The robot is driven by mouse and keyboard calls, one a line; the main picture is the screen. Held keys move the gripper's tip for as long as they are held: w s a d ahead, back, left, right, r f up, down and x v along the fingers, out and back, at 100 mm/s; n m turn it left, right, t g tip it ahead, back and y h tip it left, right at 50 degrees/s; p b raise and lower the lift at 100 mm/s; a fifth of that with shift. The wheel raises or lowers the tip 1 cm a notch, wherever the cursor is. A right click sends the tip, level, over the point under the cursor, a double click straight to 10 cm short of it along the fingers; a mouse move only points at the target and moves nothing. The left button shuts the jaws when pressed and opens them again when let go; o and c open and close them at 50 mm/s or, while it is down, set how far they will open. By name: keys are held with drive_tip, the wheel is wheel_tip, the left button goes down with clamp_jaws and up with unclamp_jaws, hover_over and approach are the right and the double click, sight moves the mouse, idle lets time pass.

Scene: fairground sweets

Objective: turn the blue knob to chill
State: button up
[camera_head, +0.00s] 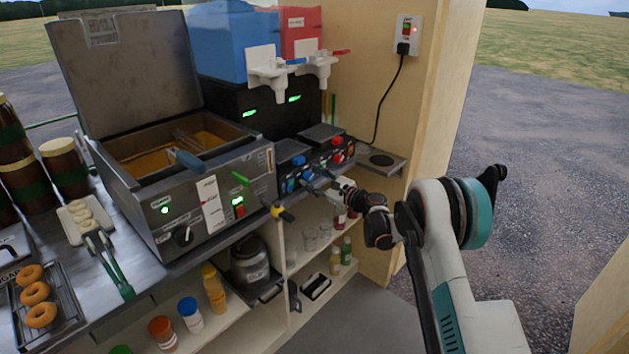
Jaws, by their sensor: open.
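The drinks machine has a blue tank (232,42) and a red tank (301,32) above a black body. On the low front units below are small blue and red controls. A blue knob (299,160) sits on top at the front of the left unit, with smaller blue controls (291,185) on the face below it. My gripper (316,181) is open in front of these blue controls, reaching in from the right. Its fingers partly cover the panel. I cannot tell whether a finger touches a control. The knob's markings are too small to read.
A fryer (185,200) with an open lid stands left of the units. A wall socket (408,35) with a black cable is at the upper right. A small shelf (392,164) juts from the wooden wall. Shelves with bottles (214,290) are below.

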drive_tip(key=c, duration=1.1)
drive_tip(key=shift+o, duration=0.2)
drive_tip(key=shift+n, duration=0.3)
drive_tip(key=n, duration=0.5)
drive_tip(key=shift+f, duration=0.1)
drive_tip(key=n, duration=0.6)
drive_tip(key=shift+f, duration=0.1)
drive_tip(key=shift+s, duration=0.1)
drive_tip(key=o, duration=1.1)
drive_tip(key=shift+c, duration=0.2)
